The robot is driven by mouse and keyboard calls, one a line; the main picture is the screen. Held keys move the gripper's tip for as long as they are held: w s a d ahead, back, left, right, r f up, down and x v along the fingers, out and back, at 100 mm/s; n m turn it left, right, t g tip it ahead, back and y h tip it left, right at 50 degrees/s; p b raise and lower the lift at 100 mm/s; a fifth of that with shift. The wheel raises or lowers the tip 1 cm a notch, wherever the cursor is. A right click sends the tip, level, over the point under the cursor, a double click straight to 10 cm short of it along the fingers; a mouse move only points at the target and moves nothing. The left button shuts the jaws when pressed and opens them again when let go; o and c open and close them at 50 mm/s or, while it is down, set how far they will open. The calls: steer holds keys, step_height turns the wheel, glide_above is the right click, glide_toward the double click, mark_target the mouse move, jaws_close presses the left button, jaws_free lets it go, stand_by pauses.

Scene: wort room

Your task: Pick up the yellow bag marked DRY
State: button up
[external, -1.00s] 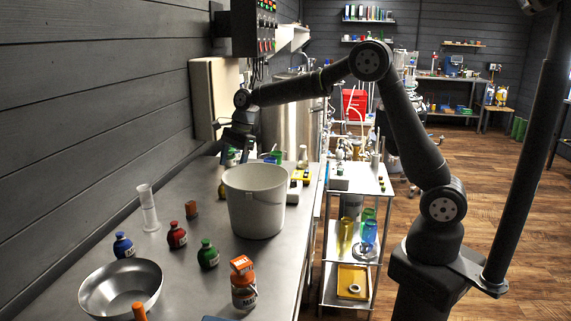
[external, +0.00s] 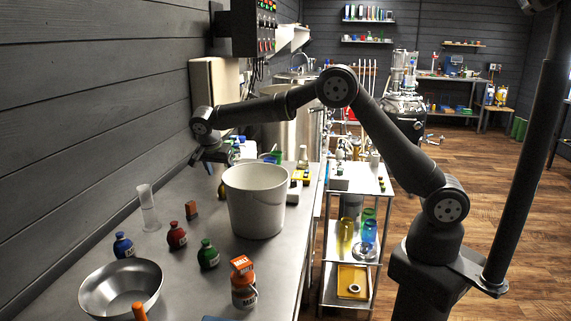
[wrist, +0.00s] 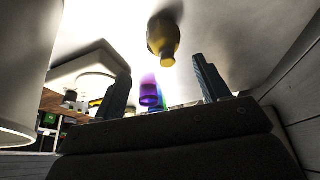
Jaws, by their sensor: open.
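A small yellow bag (wrist: 163,40) shows in the wrist view at the top centre, beyond and between my fingertips, apart from them. Its marking cannot be read. In the external view a small dark yellow shape (external: 221,190), likely the same bag, stands on the steel bench just left of the white bucket, partly hidden by it. My gripper (external: 207,159) hangs above and behind that shape, near the wall. In the wrist view my gripper (wrist: 163,84) is open, with nothing between its fingers.
The white bucket (external: 255,203) stands close on the right. A steel bowl (external: 121,289) sits in front. The wall box (external: 212,82) is behind my wrist.

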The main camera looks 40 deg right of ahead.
mark_target(224, 190)
steer(key=x, duration=0.9)
steer(key=shift+w+a+f, duration=0.1)
steer(key=shift+w+a, duration=0.05)
steer(key=shift+w, duration=0.15)
steer(key=c, duration=1.1)
